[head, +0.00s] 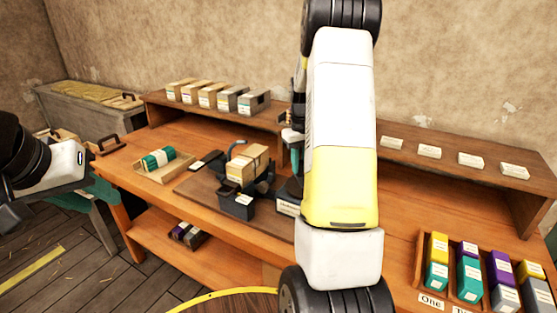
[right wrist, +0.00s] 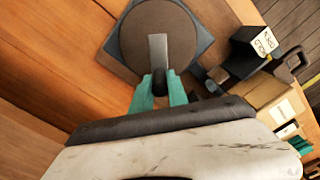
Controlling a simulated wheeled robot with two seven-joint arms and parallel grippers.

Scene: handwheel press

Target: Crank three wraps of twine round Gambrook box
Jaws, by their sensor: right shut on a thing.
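A tan cardboard box (head: 246,166) sits in the dark press (head: 237,204) on the bench; its lettering is too small to read. In the right wrist view the box (right wrist: 268,90) is at the right, with a thin yellowish line across it; I cannot tell if it is twine. The round handwheel (right wrist: 150,35) has a grey crank arm and a black knob (right wrist: 160,82). My right gripper (right wrist: 160,95) has its teal fingers on both sides of the knob, shut on it. My left gripper (head: 98,188) is at the far left, away from the press; its jaw opening is unclear.
Several boxes (head: 215,97) line the back shelf. A rack (head: 450,260) of coloured blocks stands at the front right. My right arm hides the bench's middle.

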